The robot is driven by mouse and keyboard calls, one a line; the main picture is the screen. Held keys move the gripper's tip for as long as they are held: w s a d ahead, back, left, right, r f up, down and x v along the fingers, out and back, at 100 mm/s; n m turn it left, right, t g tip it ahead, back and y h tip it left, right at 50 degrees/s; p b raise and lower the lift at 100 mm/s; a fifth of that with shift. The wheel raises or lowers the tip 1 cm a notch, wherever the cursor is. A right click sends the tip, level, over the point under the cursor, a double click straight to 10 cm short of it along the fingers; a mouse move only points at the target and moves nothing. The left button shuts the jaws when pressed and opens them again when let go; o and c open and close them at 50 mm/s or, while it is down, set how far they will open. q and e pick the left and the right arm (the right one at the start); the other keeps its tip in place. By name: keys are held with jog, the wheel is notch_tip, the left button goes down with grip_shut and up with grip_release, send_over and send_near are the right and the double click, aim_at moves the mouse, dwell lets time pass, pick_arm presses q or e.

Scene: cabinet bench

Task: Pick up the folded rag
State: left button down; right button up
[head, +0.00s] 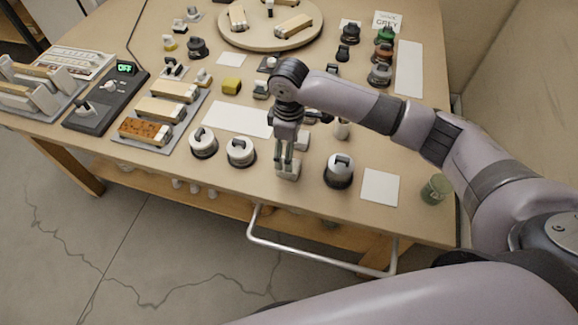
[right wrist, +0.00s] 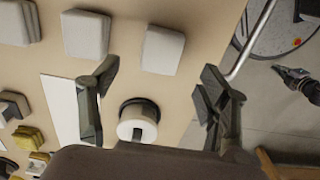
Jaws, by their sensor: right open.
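Three pale grey, soft-edged blocks stand in a row on the bench. The front block (head: 288,172) is below my right gripper (head: 287,165) in the head view, and the gripper partly covers the row. In the right wrist view, this front block (right wrist: 163,50) lies between and just beyond the open fingertips (right wrist: 160,72). The middle block (right wrist: 85,33) and the far block (right wrist: 18,22) lie to its left. I cannot tell for sure which one is the folded rag. A dark gripper-like part, perhaps my left gripper (right wrist: 290,76), shows small over the floor; its jaws are unclear.
White-topped round pieces (head: 240,152) stand left of the gripper. Another dark-based one (head: 339,171) stands to the right. A white card (head: 380,187) and a green jar (head: 436,189) are farther right. A metal rail (head: 310,255) runs along the bench front. A round board (head: 265,43) is at the back.

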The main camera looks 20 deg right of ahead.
aim_at(297, 163)
jog(key=shift+s+f, duration=0.1)
jog(key=shift+f, duration=3.45)
jog(key=shift+c, duration=0.4)
jog(key=c, duration=1)
